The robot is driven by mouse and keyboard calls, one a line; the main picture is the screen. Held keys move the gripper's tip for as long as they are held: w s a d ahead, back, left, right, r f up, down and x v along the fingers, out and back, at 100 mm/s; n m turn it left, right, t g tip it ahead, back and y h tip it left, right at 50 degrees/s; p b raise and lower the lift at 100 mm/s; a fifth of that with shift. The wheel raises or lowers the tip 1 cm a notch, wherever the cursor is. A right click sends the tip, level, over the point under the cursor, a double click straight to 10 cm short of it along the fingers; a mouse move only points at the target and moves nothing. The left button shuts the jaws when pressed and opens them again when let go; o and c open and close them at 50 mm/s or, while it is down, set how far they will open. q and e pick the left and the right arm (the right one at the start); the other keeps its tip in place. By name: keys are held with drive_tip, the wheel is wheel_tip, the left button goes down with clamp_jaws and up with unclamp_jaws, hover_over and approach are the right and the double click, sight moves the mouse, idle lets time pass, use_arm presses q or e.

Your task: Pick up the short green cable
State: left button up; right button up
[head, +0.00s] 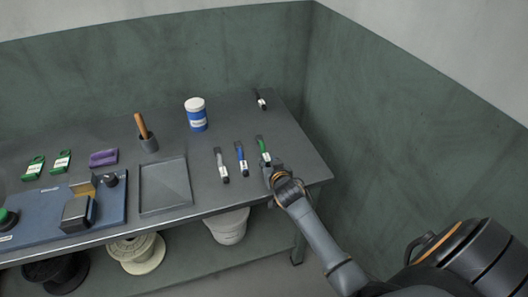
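The short green cable (263,147) lies on the right part of the grey table, with a pale label and dark ends. It is the rightmost of three short cables in a row, beside a blue one (241,158) and a grey one (221,164). My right gripper (268,165) is at the near end of the green cable, above the table's front right area. Its fingers are small and partly hidden by the wrist, so I cannot tell whether they touch or hold the cable. My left gripper is out of view.
Walls close off the back and right. Spools (136,252) sit below.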

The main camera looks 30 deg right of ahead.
clamp_jaws()
